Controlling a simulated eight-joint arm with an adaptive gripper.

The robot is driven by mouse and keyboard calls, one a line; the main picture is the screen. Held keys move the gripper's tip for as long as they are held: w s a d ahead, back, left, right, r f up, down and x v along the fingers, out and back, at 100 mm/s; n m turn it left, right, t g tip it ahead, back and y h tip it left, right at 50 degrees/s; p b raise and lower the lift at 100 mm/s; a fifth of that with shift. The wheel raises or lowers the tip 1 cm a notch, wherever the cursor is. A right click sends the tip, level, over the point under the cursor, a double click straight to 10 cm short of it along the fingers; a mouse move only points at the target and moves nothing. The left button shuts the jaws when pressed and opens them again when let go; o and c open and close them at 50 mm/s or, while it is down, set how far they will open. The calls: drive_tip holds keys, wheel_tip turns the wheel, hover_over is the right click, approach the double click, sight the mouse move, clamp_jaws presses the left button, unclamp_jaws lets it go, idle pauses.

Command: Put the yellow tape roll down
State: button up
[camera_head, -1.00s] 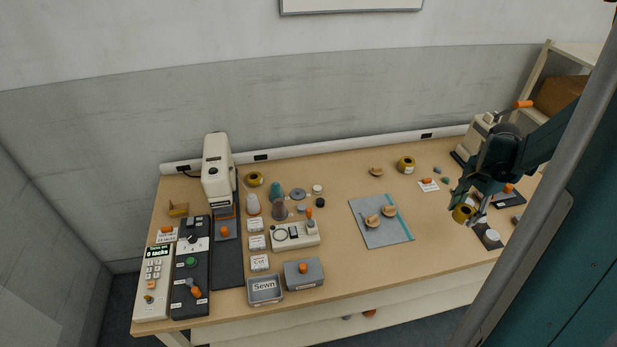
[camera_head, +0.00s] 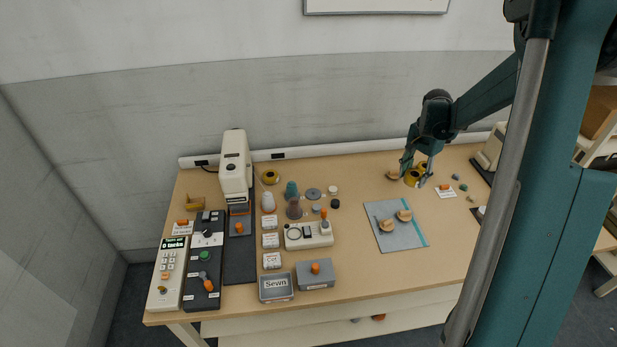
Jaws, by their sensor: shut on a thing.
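My gripper (camera_head: 415,178) is over the back right of the table, shut on a yellow tape roll (camera_head: 411,179). The roll sits between the fingers, low near the tabletop; I cannot tell whether it touches the wood. Another yellow roll (camera_head: 423,167) shows just behind it, partly hidden by the gripper. The two overlap in the view, so I cannot tell whether they touch. A third yellow roll (camera_head: 270,177) stands far off at the back left of the table.
A tan wadding piece (camera_head: 393,175) lies just left of my gripper. A white label card (camera_head: 445,191) and small green bits lie to the right. A grey mat (camera_head: 408,240) with two tan pieces is in front. Bare wood (camera_head: 355,190) lies to the left.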

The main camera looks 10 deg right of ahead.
drive_tip(key=w+a+n, duration=0.3)
drive_tip(key=w+a, duration=1)
drive_tip(key=a, duration=0.4)
drive_tip(key=n, duration=0.2)
hover_over(308, 176)
drive_tip(key=shift+f, duration=0.2)
drive_tip(key=shift+f, duration=3.15)
drive_tip(key=shift+f, duration=0.1)
drive_tip(key=shift+f+b, duration=0.4)
drive_tip(key=shift+f, duration=1.35)
drive_tip(key=shift+f, duration=0.15)
drive_tip(key=o, duration=0.9)
